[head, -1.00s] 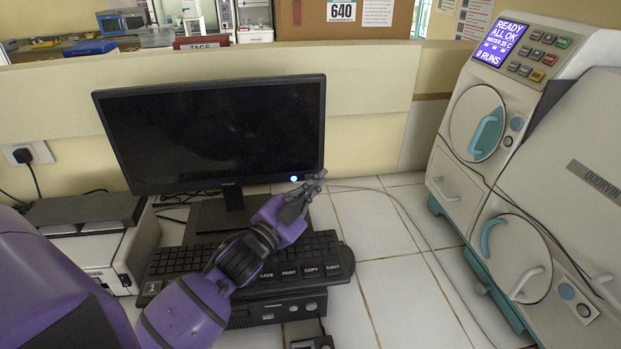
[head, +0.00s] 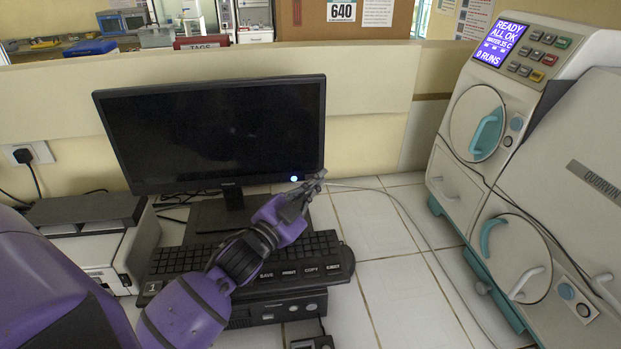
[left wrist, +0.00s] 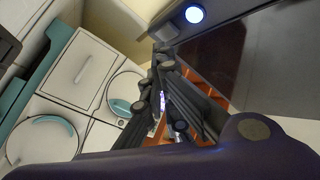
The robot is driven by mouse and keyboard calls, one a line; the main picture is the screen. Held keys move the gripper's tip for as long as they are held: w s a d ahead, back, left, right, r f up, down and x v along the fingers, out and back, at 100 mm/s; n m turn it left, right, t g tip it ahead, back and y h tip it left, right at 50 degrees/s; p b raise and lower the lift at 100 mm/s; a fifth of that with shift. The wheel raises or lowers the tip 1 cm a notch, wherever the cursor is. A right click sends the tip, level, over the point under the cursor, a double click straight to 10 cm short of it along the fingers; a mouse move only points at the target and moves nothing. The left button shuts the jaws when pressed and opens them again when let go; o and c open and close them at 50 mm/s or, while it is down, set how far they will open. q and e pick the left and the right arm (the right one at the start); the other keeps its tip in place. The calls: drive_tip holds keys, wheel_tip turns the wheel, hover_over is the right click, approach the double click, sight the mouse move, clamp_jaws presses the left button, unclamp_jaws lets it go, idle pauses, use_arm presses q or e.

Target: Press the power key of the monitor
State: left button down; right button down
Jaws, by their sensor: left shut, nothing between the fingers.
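The monitor (head: 215,130) stands on the bench with a dark screen. Its power key (head: 294,179) is a small round light glowing blue-white at the lower right corner of the bezel. In the left wrist view the key (left wrist: 194,14) glows near the top, above the fingers. My left gripper (head: 318,180) is shut and empty, its fingertips just right of the key and close to the bezel's lower corner. The left wrist view shows the fingers (left wrist: 150,88) below the key with a gap in the picture; the exact depth between them cannot be told. My right gripper is not in view.
A keyboard (head: 185,258) and a dark box (head: 270,309) lie below the monitor. A printer-like device (head: 95,250) stands at left. A large white incubator (head: 540,190) stands at right. A cable (head: 400,207) crosses the clear tiled bench between.

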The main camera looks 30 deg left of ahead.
use_arm(q)
drive_tip(key=shift+w+a, duration=0.15)
drive_tip(key=shift+w, duration=0.15)
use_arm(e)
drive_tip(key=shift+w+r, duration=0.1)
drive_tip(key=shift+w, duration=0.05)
use_arm(q)
drive_tip(key=shift+w+a, duration=0.25)
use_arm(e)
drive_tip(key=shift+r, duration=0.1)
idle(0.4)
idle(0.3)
use_arm(q)
drive_tip(key=shift+s+d+p, duration=0.4)
drive_tip(key=shift+s+d, duration=0.1)
drive_tip(key=shift+s, duration=0.15)
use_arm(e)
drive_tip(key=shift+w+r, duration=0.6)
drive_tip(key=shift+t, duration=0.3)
use_arm(q)
drive_tip(key=s+d, duration=0.1)
drive_tip(key=s, duration=0.1)
drive_tip(key=s+d, duration=0.2)
drive_tip(key=shift+p, duration=0.35)
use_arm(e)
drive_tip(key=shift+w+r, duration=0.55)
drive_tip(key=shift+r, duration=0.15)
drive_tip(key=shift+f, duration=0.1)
